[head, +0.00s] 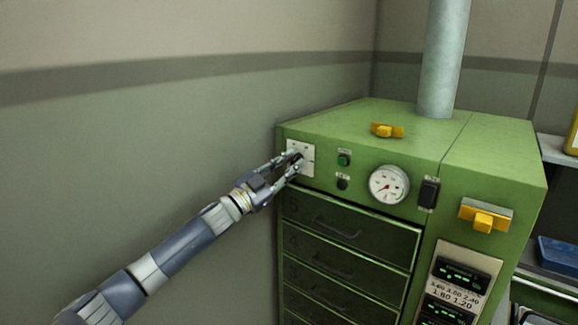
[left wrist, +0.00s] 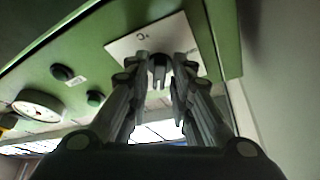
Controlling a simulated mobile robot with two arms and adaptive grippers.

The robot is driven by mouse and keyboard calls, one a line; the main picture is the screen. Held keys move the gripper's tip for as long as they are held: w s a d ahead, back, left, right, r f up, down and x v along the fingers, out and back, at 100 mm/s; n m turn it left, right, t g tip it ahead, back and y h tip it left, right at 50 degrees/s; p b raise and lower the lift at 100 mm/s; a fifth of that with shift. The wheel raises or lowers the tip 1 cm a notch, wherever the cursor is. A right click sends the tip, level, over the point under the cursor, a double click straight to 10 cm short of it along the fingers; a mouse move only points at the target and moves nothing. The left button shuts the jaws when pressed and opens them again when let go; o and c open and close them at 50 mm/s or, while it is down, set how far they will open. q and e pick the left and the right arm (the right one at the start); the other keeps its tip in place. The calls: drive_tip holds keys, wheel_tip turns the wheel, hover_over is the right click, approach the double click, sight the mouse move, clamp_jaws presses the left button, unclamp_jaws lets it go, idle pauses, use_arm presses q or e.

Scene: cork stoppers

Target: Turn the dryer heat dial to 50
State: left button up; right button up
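The heat dial is a small dark knob on a white marked plate (head: 307,168) at the upper left of the green dryer's front. My left gripper (head: 297,161) reaches it from the left, with one finger above and one below. In the left wrist view the dark knob (left wrist: 160,72) sits between the two fingertips, which appear to touch its sides. The plate (left wrist: 170,32) shows behind them. The fingers cover much of the dial, and its pointer and numbers cannot be read. My right gripper is in neither view.
The green dryer (head: 360,125) also carries a green button (head: 344,160), a black knob (head: 342,184), a round gauge (head: 389,185), a black switch (head: 429,193) and yellow latches (head: 484,221). Drawers (head: 345,228) lie below. A grey wall (head: 150,160) is at left.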

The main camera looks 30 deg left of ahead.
use_arm(q)
drive_tip(key=shift+s+f, duration=0.1)
idle(0.3)
drive_tip(key=shift+s+a+f, duration=0.15)
drive_tip(key=shift+s+f, duration=0.15)
drive_tip(key=shift+s, duration=0.25)
drive_tip(key=v, duration=1)
drive_tip(key=shift+s, duration=0.25)
drive_tip(key=shift+a, duration=0.1)
